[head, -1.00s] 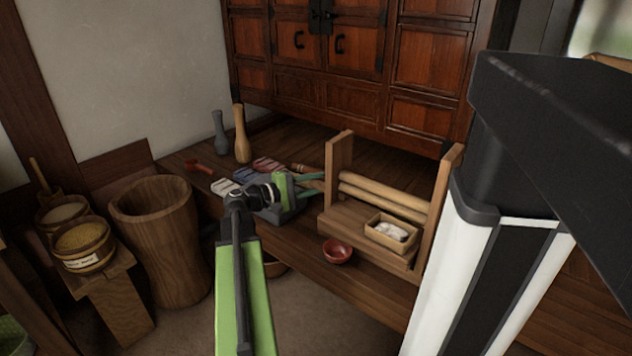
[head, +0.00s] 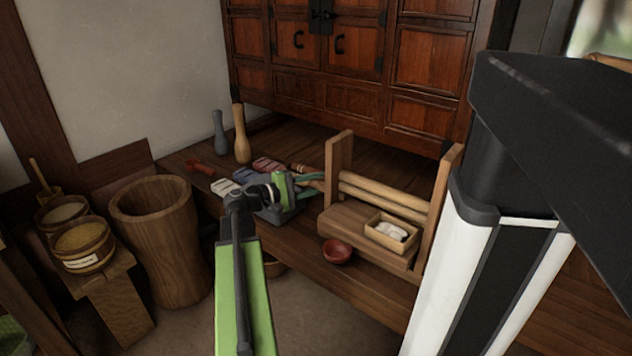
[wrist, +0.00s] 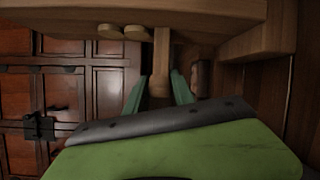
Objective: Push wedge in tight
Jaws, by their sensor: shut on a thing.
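My gripper (head: 321,184) has teal fingers and reaches right, to the left upright of a wooden frame (head: 337,170). In the wrist view, my gripper (wrist: 160,90) is shut on a pale wooden bar (wrist: 160,65), which looks like the wedge. The bar's rounded near end sits between the fingers, and its far end meets the frame's wood (wrist: 220,12). I cannot tell how deep it sits there. In the head view the wedge is hidden by the fingers and the upright.
Two round rollers (head: 385,198) span the frame. A small wooden box (head: 392,233) with pale contents sits on its base, with a red bowl (head: 337,250) in front. A cabinet (head: 350,50) closes the back.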

